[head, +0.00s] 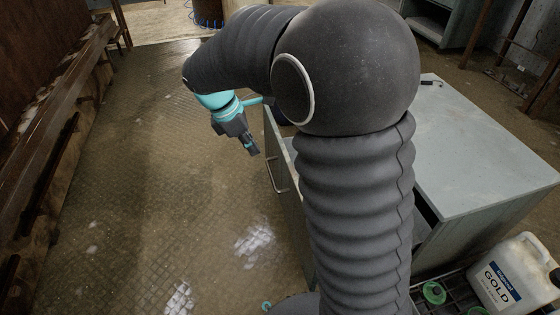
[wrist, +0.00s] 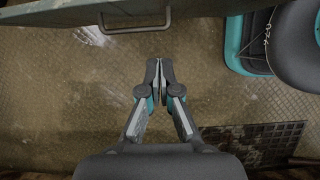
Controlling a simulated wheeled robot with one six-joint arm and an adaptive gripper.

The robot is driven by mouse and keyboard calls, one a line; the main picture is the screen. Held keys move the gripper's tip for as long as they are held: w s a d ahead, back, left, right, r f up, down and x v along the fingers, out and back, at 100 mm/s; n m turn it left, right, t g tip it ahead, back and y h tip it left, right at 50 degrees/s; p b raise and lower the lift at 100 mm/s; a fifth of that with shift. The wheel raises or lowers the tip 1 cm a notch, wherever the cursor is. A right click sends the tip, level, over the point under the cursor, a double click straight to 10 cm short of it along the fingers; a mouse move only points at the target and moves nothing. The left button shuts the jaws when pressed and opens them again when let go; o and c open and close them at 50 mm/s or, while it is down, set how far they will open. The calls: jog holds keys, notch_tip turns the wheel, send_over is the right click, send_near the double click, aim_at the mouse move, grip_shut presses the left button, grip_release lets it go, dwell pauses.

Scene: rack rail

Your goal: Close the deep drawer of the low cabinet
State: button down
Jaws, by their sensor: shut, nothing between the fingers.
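The low cabinet (head: 480,150) has a pale grey top and stands right of my arm in the head view. The deep drawer (head: 274,146) sticks out to its left, with a bar handle (head: 276,172) on its front; my arm hides much of it. In the wrist view the drawer front (wrist: 60,14) and handle (wrist: 136,29) run along the top edge. My gripper (head: 254,151) is shut and empty, just left of the drawer front and pointing down. In the wrist view its fingertips (wrist: 159,64) are together, below and apart from the handle.
A white jug (head: 510,275) and a green-lidded item (head: 434,293) stand on a dark grid at the lower right. A wooden bench (head: 60,130) lines the left wall. The wet tiled floor (head: 160,170) between is clear. A dark floor grate (wrist: 260,140) shows in the wrist view.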

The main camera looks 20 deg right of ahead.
jog(key=f, duration=0.1)
jog(key=b, duration=0.3)
send_over(288, 178)
jog(key=a, duration=0.2)
jog(key=shift+s+a+f, duration=0.1)
jog(key=shift+f, duration=2.05)
jog(key=shift+s+f, duration=0.1)
jog(key=shift+f, duration=2)
